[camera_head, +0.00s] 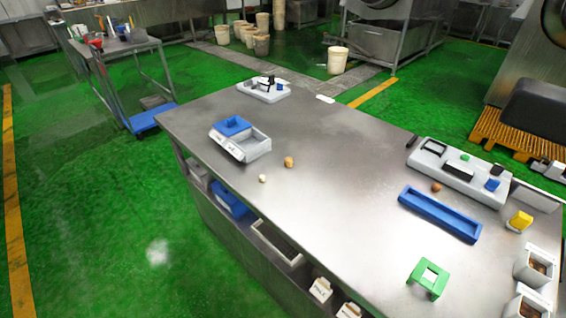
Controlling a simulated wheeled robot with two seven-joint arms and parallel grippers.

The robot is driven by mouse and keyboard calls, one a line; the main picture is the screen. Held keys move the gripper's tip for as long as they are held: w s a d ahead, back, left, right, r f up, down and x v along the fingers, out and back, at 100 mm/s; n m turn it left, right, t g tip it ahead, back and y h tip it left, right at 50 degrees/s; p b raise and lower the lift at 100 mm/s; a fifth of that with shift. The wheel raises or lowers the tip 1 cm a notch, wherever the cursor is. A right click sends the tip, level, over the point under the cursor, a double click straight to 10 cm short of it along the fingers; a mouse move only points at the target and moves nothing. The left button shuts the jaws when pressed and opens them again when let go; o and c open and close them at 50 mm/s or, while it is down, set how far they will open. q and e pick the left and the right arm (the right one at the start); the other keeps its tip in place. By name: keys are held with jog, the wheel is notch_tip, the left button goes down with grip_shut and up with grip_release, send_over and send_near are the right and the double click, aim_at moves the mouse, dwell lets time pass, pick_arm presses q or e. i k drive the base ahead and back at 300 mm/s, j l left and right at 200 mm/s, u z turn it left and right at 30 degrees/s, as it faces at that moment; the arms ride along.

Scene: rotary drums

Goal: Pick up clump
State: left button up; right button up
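Three small rounded lumps lie on the steel table. I cannot tell which of them is the clump. A whitish lump (263,178) is near the table's left edge. A larger tan lump (289,161) lies up and to the right of it, apart from it. A brown lump (436,187) lies at the right, between a blue tray and a grey fixture. Neither of my grippers shows in the head view.
The steel table (330,180) has a clear middle. Bins sit on a shelf below.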

aim_at(288, 162)
jog(key=i+j+z, duration=0.3)
jog(key=j+z, duration=0.2)
jog(key=i+j+z, duration=0.15)
jog(key=j+z, duration=0.35)
jog(key=j, duration=0.2)
jog(key=j+z, duration=0.5)
jog(key=j, duration=0.2)
jog(key=j+z, duration=0.5)
jog(key=j, duration=0.25)
